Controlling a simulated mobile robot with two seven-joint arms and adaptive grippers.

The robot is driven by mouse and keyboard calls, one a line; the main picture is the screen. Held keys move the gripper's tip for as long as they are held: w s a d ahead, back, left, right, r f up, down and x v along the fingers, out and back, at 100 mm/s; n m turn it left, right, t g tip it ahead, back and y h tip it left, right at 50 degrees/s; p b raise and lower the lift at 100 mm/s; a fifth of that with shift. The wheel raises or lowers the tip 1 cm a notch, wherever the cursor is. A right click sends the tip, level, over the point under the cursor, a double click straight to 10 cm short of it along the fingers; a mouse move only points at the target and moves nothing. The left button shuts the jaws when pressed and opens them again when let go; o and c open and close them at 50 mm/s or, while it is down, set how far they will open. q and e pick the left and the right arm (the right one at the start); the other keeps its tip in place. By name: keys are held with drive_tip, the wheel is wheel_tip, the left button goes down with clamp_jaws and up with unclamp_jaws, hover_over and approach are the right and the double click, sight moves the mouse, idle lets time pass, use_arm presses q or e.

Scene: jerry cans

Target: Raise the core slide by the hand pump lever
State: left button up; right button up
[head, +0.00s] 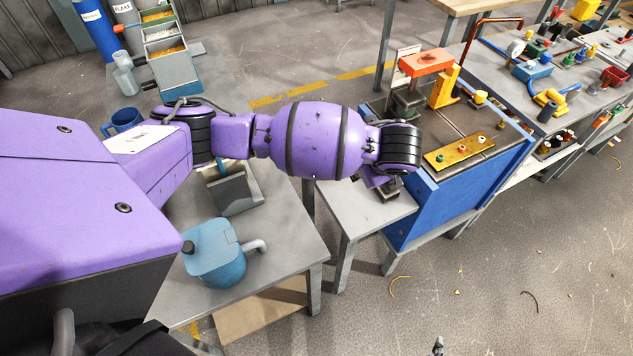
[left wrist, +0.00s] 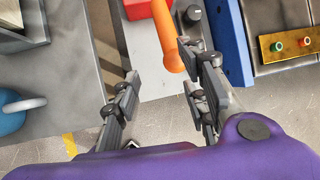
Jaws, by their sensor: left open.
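In the left wrist view an orange lever (left wrist: 166,38) runs down from a red block (left wrist: 135,9), its rounded end near the right-hand finger. My left gripper (left wrist: 160,82) is open, and its fingers stand apart on either side of a gap just short of the lever's end. No grip on the lever shows. In the head view my left gripper (head: 387,190) is over the small grey table (head: 350,205), mostly hidden under my purple arm, which also hides the lever. I cannot clearly identify the core slide. My right gripper is not in view.
A blue bench (head: 470,195) with a yellow button panel (head: 459,153) stands right of the gripper. An orange-topped machine (head: 426,62) stands behind. The floor at lower right is mostly clear.

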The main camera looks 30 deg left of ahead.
use_arm(q)
wheel_tip(320, 180, up, 4)
drive_tip(key=shift+s+a+r+p, duration=0.1)
drive_tip(key=shift+s+a+p, duration=0.05)
drive_tip(key=shift+p, duration=0.9)
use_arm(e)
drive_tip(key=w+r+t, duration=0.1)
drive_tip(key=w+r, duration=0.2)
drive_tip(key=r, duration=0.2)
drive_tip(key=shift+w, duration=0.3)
use_arm(q)
drive_tip(key=shift+s+f, duration=0.1)
drive_tip(key=shift+f, duration=0.1)
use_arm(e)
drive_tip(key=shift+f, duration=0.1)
